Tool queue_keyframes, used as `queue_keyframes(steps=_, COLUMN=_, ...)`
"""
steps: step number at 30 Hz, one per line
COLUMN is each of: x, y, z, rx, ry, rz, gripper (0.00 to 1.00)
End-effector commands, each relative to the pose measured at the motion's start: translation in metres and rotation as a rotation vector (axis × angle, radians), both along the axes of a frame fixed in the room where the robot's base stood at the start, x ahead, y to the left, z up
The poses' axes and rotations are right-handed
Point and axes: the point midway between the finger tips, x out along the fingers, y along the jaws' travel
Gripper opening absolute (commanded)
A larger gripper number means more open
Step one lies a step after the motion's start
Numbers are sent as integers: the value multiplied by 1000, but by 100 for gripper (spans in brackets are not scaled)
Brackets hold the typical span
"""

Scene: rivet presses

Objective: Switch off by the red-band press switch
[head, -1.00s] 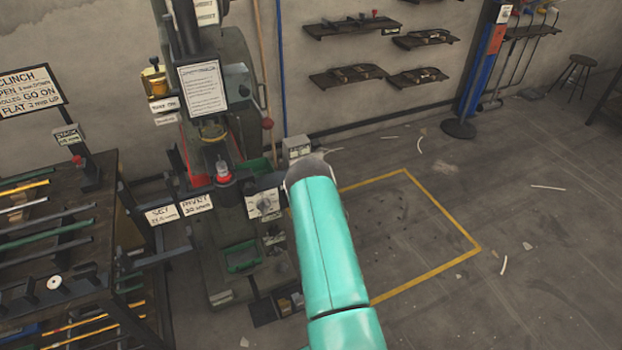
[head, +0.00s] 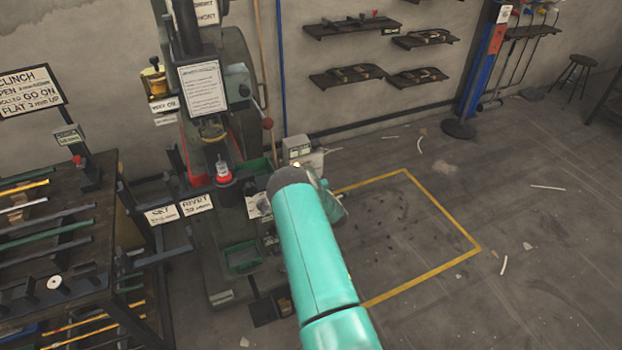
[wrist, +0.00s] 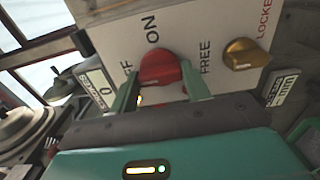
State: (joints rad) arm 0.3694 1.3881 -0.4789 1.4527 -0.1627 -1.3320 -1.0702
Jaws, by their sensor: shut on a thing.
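A red knob (wrist: 160,66) sits on a pale switch panel (wrist: 205,28) in the wrist view, with ON lettered above it and a partly covered OFF at its left. My gripper (wrist: 158,76) has its green fingers on either side of the knob, shut on it. I cannot tell exactly which mark the knob points to. A brass knob (wrist: 245,54) sits to the right, between FREE and LOCKED. In the head view the press (head: 205,150) shows a red ring (head: 223,178) low on its front. My arm hides most of the switch panel and my gripper there.
Small displays flank the panel, one reading 0 (wrist: 100,90), one at the right (wrist: 283,87). A dark rack (head: 60,215) with coloured bars stands left of the press. Wall shelves (head: 350,76) hang behind. The yellow-outlined floor (head: 400,235) is mostly clear.

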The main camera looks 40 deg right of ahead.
Motion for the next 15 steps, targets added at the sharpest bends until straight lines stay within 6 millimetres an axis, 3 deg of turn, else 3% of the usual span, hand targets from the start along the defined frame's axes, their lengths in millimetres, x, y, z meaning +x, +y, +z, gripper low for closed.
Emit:
queue_keyframes(steps=7, x=-1, y=0, z=0, rx=-2, ry=2, rz=0, gripper=24)
queue_keyframes(steps=8, x=-1, y=0, z=0, rx=-2, ry=2, rz=0, gripper=51)
queue_keyframes(steps=10, x=-1, y=0, z=0, rx=-2, ry=2, rz=0, gripper=65)
queue_keyframes(steps=11, x=-1, y=0, z=0, rx=-2, ry=2, rz=0, gripper=69)
queue_keyframes(steps=15, x=0, y=0, z=0, rx=-1, ry=1, rz=0, gripper=69)
